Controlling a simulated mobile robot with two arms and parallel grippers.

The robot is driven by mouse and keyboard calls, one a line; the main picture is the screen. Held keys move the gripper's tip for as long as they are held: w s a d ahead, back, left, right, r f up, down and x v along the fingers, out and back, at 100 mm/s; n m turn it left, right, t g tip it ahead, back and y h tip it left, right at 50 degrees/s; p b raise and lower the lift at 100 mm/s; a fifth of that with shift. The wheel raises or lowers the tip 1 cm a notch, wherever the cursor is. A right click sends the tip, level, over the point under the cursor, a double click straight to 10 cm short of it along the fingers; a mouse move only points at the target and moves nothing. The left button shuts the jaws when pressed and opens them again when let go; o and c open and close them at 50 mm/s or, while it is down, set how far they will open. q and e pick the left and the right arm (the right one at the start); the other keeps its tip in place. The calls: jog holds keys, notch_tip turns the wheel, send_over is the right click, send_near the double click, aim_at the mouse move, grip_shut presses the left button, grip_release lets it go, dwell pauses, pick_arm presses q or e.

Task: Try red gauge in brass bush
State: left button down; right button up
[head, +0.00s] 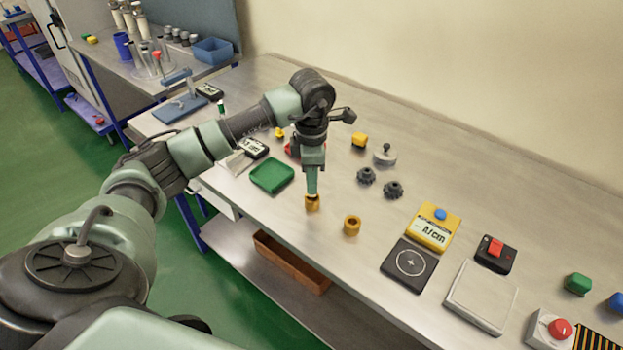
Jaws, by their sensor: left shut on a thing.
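My left gripper (312,194) points straight down over the middle of the table. It is shut on a brass bush (312,204), whose lower part shows below the fingertips. I cannot tell whether the bush touches the table. A second brass bush (352,225) stands free, a little nearer and to the right, with its bore facing up. A red thing (291,150) shows partly behind my left wrist; I cannot tell whether it is the red gauge. My right gripper is out of view.
A green tray (271,176) lies left of the gripper. Two dark knobs (366,175), a yellow block (359,140) and a grey weight (385,154) stand behind. A yellow meter (434,228), black pad (409,263) and pale plate (482,297) lie to the right.

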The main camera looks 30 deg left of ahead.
pick_arm(q)
jog(key=shift+f+b, duration=0.95)
jog(key=shift+f, duration=0.2)
dwell(1.1)
dwell(0.9)
jog(key=shift+r+p, duration=0.8)
jog(key=shift+r, duration=0.45)
dwell(0.3)
jog(key=shift+r+p, duration=1.5)
jog(key=shift+r, duration=0.95)
